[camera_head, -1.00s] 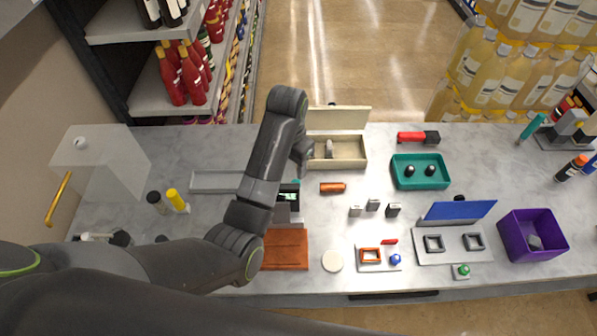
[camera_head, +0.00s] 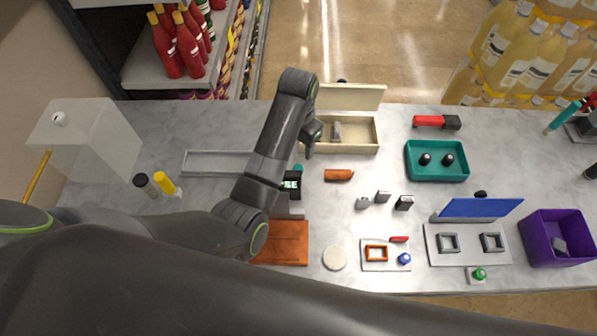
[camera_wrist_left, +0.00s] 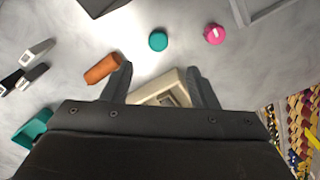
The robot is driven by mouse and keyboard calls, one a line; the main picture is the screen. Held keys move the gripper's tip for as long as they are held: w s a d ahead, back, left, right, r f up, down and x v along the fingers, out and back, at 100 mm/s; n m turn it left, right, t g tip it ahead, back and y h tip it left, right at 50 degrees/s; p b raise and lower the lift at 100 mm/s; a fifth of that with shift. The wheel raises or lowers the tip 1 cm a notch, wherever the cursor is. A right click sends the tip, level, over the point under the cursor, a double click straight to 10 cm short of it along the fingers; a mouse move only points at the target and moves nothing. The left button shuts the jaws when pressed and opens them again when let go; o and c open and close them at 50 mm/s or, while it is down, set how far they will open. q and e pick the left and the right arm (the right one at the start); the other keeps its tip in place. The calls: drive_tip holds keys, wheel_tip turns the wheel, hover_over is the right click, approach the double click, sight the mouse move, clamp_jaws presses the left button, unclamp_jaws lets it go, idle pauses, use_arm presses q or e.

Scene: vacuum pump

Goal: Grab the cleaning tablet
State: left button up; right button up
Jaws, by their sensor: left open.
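A cream round disc (camera_head: 334,258) lies flat near the front edge of the counter; it looks tablet-like, but I cannot be sure it is the cleaning tablet. A teal round piece (camera_head: 298,168) lies beside my left forearm, partly hidden; it shows whole in the left wrist view (camera_wrist_left: 158,40). A pink round piece (camera_wrist_left: 214,34) also shows there, hidden in the head view. My left gripper (camera_wrist_left: 160,85) is open and empty, its fingers pointing toward the counter near the cream open box (camera_head: 358,147). An orange cylinder (camera_head: 338,175) lies beside it. My right gripper is out of view.
A teal tray (camera_head: 437,176), purple bin (camera_head: 556,257) and blue-lidded holder (camera_head: 478,208) stand at the right. Several small grey blocks (camera_head: 383,197) stand mid-counter. A brown board (camera_head: 282,243) and a small display device (camera_head: 290,185) lie by my left arm. An empty grey tray (camera_head: 215,163) is left.

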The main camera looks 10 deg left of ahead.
sight(298, 168)
use_arm(q)
wheel_tip(298, 168, down, 3)
drive_tip(key=shift+s+r+p, duration=0.1)
drive_tip(key=shift+r+p, duration=0.05)
drive_tip(key=shift+p, duration=0.15)
drive_tip(key=shift+s+f, duration=0.1)
drive_tip(key=shift+f, duration=0.65)
wheel_tip(298, 168, down, 4)
drive_tip(key=shift+s+r+p, duration=0.1)
drive_tip(key=shift+p, duration=0.7)
drive_tip(key=shift+f, duration=0.6)
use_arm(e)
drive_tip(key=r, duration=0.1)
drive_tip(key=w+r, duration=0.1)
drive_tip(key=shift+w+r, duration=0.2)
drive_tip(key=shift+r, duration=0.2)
use_arm(q)
drive_tip(key=shift+c, duration=0.3)
drive_tip(key=c, duration=1)
